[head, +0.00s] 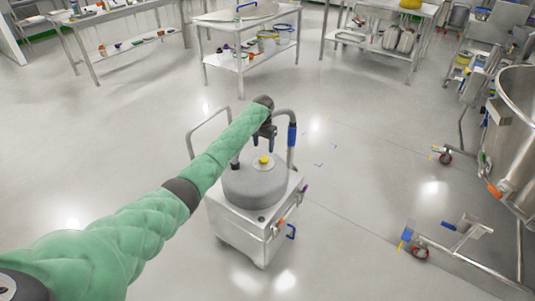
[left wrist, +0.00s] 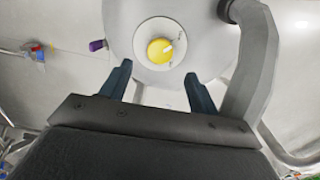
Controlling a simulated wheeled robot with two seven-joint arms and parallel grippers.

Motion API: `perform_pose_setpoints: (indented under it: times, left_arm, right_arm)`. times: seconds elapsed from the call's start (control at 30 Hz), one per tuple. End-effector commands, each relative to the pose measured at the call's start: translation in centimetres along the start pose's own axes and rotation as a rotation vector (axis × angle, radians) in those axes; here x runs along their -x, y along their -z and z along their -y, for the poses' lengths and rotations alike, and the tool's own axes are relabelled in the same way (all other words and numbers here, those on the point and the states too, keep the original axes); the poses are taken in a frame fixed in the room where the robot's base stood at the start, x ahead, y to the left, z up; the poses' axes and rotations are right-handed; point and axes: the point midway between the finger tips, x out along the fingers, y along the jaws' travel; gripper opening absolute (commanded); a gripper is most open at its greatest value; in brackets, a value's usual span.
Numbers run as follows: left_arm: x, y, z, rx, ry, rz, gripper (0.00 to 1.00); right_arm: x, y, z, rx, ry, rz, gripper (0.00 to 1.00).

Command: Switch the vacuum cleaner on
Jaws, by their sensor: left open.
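The vacuum cleaner (head: 254,187) is a grey round drum on a white boxy wheeled base, standing on the floor in the middle of the head view. A yellow knob (head: 264,160) with a pale pointer sits on a white disc on its top. In the left wrist view the knob (left wrist: 160,50) shows just beyond the gap between the fingertips. My left gripper (head: 267,140) points down above the drum top, close to the knob. It is open and its fingers (left wrist: 160,80) hold nothing; I see no contact with the knob. My right gripper is not in view.
A steel vessel (head: 515,140) and a wheeled frame (head: 455,245) stand at the right. Steel tables (head: 240,62) line the back. Floor around the cleaner is clear.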

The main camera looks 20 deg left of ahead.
Motion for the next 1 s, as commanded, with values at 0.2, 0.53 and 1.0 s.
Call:
perform_pose_setpoints:
  times: [0.2,0.53,1.0]
  left_arm:
    - [-2.7,-0.1,0.0,0.000,0.000,0.002,0.61]
    - [-6.6,0.0,-0.1,-0.001,0.001,0.000,0.61]
    - [-7.2,0.0,0.0,-0.001,0.002,-0.002,0.46]
  right_arm:
    - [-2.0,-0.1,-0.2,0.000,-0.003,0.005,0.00]
    - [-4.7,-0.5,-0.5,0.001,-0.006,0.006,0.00]
    - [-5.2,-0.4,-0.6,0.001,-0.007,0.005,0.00]
